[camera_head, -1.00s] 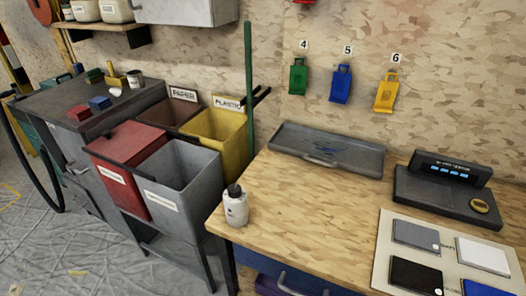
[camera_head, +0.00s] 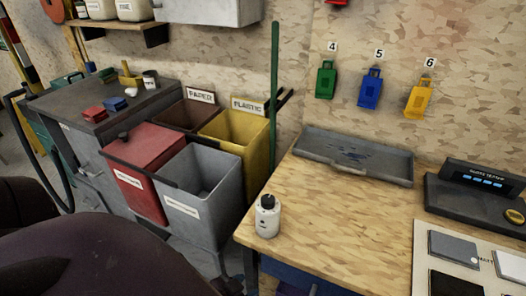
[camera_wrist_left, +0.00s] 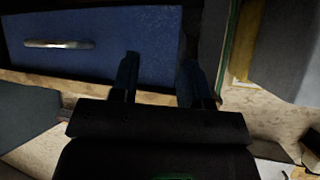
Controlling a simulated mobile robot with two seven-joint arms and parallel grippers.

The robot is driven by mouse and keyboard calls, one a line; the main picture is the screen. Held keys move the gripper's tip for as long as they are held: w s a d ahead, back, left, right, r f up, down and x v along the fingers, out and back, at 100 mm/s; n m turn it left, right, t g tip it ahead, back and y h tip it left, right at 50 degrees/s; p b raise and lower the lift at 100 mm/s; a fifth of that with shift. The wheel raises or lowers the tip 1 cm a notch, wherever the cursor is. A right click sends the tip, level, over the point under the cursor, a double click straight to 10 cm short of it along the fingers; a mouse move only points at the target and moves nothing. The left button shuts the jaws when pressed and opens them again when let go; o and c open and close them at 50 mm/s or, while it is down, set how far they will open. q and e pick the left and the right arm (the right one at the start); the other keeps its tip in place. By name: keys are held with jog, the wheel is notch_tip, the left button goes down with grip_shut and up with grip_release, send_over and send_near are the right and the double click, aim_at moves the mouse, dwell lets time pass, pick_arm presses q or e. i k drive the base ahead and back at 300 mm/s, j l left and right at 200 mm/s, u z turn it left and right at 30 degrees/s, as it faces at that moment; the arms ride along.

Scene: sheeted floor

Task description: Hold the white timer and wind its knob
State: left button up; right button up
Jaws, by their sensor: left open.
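The white timer (camera_head: 267,220), a small rounded white body with a black knob (camera_head: 267,201) on top, stands upright near the front left corner of the wooden workbench (camera_head: 330,230). Nothing touches it. Dark parts of my left arm fill the lower left of the head view, apart from the timer. My left gripper (camera_wrist_left: 158,78) shows in the left wrist view with two dark fingers spread apart and nothing between them. I cannot make out the timer in that view. My right gripper is not in view.
A grey tray (camera_head: 354,167) lies at the back of the bench, with a dark scale-like device (camera_head: 470,200) and a sample board at right. Grey, red and yellow bins stand left of the bench. A blue drawer (camera_wrist_left: 100,55) shows in the wrist view. The bench around the timer is clear.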

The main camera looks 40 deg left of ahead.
aim_at(267, 201)
jog(key=k+j+z, duration=0.1)
jog(key=j+z, duration=0.15)
jog(key=j, duration=0.15)
jog(key=k+j+z, duration=0.2)
jog(key=j, duration=0.2)
jog(key=k+j+z, duration=0.1)
jog(key=j, duration=0.35)
jog(key=k+j, duration=0.15)
jog(key=j, duration=0.25)
jog(key=z, duration=0.05)
